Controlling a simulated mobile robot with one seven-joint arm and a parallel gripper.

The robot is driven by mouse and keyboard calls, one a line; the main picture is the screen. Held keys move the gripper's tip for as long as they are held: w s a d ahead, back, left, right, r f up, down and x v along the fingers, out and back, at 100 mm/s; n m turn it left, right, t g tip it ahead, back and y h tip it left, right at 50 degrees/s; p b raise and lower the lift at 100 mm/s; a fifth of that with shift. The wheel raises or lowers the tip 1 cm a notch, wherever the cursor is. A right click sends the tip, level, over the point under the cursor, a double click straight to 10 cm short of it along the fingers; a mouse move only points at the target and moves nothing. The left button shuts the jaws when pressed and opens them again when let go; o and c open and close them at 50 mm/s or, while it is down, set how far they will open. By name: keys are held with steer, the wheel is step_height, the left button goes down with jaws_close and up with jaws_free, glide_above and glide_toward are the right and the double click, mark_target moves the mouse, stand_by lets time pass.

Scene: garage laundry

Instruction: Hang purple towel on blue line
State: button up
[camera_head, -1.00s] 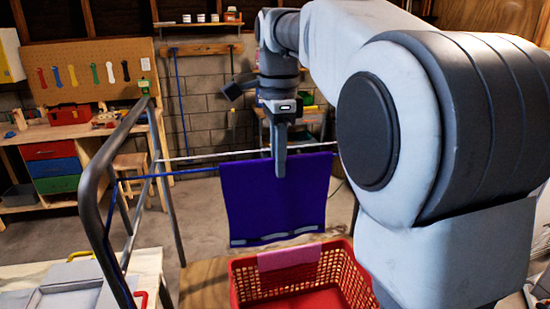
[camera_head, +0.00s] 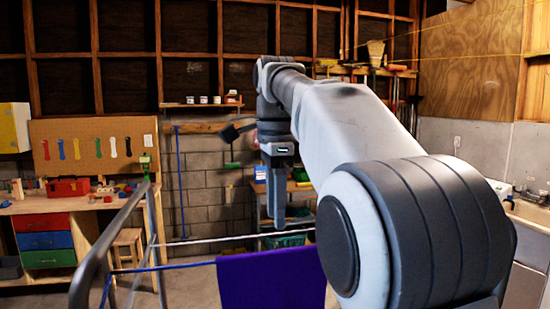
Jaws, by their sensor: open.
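The purple towel (camera_head: 270,281) hangs over the blue line (camera_head: 185,267) at the bottom of the head view. Its lower part is cut off by the picture edge. The blue line shows to the left of the towel; its right part is hidden by the towel and my arm. My gripper (camera_head: 279,222) points down, with its tip a little above the towel's top edge in the picture. It is open and apart from the towel. I see it side-on, so the fingers overlap.
A white line (camera_head: 200,240) runs behind the blue one, and the grey rack frame (camera_head: 105,250) stands at left. A workbench with drawers (camera_head: 45,240) and a pegboard (camera_head: 95,147) are at the back left. A sink (camera_head: 528,208) is at right.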

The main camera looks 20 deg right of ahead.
step_height(320, 180, up, 8)
steer(key=r+p, duration=0.1)
steer(key=p, duration=0.3)
steer(key=s+f+n+t+b, duration=0.2)
steer(key=s+f+n, duration=0.7)
steer(key=f, duration=0.6)
steer(key=s+f+n+t+b, duration=0.3)
steer(key=s+f+n, duration=0.6)
steer(key=f, duration=0.6)
steer(key=shift+s+t+b, duration=0.3)
steer(key=shift+s+b, duration=0.9)
steer(key=shift+s, duration=0.05)
